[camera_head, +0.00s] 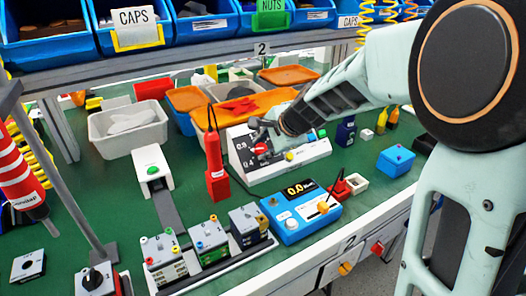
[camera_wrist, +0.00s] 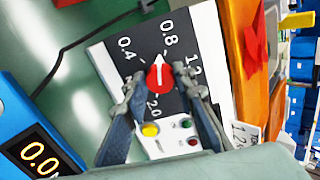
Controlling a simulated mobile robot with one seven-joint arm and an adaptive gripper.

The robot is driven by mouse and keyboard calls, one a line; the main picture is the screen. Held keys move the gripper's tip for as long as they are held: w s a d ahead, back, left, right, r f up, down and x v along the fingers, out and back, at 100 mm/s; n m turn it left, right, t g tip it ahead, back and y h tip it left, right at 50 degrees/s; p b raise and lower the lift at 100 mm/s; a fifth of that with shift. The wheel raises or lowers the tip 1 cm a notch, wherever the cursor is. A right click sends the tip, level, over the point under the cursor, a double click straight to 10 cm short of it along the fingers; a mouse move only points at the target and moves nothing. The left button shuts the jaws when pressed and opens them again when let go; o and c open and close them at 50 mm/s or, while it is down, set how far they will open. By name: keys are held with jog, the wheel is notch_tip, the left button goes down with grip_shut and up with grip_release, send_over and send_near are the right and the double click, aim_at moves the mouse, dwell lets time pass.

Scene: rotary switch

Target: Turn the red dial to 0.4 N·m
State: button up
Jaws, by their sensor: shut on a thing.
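The red dial (camera_wrist: 159,79) sits on a black and white panel (camera_wrist: 98,62) with printed values 0.4, 0.8, 1.2 and 2.0 visible. Its white pointer aims up in the wrist view, between 0.4 and 0.8 and nearer 0.8. My gripper (camera_wrist: 157,77) is shut on the dial, one finger on each side. In the head view my gripper (camera_head: 264,133) reaches down to the red dial (camera_head: 261,149) from the upper right. The fingers partly cover the panel's lower marks.
On the panel are a yellow button (camera_wrist: 150,130) and smaller red and green ones. A red tool (camera_head: 215,165) stands left of the panel. A blue meter (camera_head: 298,212) reading 0.0 is in front. Orange trays (camera_head: 240,108) and a grey bin (camera_head: 128,128) lie behind.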

jog(key=n+b, duration=0.3)
jog(key=n, duration=0.1)
jog(key=shift+f, duration=0.2)
jog(key=shift+s+r+n+h+b, duration=0.1)
jog(key=shift+n+h+b, duration=0.2)
jog(key=shift+n+b, duration=1.65)
jog(key=shift+n+p, duration=0.4)
jog(key=shift+n, duration=0.25)
jog(key=o, duration=1.2)
jog(key=shift+c, duration=0.2)
jog(key=shift+r, duration=0.1)
jog(key=v, duration=0.7)
jog(key=shift+s, duration=0.25)
jog(key=shift+d+r, duration=0.1)
